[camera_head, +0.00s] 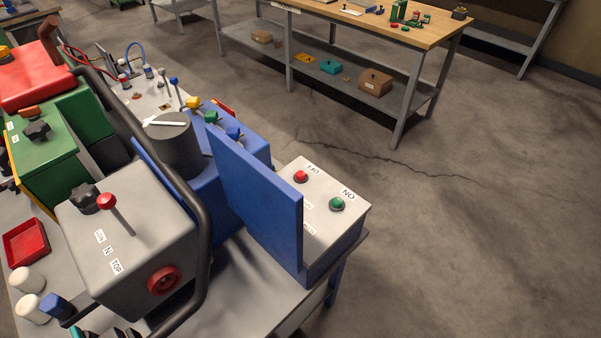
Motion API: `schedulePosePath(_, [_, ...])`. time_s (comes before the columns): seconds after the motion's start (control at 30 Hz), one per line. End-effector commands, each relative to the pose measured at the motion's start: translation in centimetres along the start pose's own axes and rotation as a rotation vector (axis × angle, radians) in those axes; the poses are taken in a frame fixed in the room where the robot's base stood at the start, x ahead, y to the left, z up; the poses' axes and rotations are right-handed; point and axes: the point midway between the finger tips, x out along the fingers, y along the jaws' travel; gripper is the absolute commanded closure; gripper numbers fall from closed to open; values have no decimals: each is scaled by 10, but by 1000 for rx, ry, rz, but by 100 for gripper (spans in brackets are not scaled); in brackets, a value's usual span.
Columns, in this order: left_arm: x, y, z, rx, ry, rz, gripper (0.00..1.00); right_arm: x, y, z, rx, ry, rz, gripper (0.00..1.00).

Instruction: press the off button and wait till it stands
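A light grey control box (322,215) stands at the right end of the near bench. On its top are a red button (301,177), with a label beside it that seems to read OFF, and a green button (337,204), labelled ON. Both labels appear turned round. A blue upright panel (258,190) stands just left of the box and hides part of it. Left of the panel is a dark grey cylinder (174,147) with a white bar on top; one picture cannot show whether it turns. Neither of my grippers is in view.
A grey machine housing (130,245) with a red-knobbed lever and a dark curved bar fills the lower left. A green machine (50,165) and red tray (27,242) are farther left. A wooden-topped bench (425,32) stands behind. Concrete floor is clear at right.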

Motion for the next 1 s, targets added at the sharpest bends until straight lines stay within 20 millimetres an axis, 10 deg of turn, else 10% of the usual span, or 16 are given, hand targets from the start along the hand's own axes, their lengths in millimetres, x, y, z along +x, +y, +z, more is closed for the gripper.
schedulePosePath(0.3, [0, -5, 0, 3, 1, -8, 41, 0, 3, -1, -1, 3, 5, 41])
schedulePosePath(0.6, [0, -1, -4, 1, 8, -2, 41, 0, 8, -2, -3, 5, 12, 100])
schedulePosePath(1.0, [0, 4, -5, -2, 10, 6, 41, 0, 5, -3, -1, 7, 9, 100])
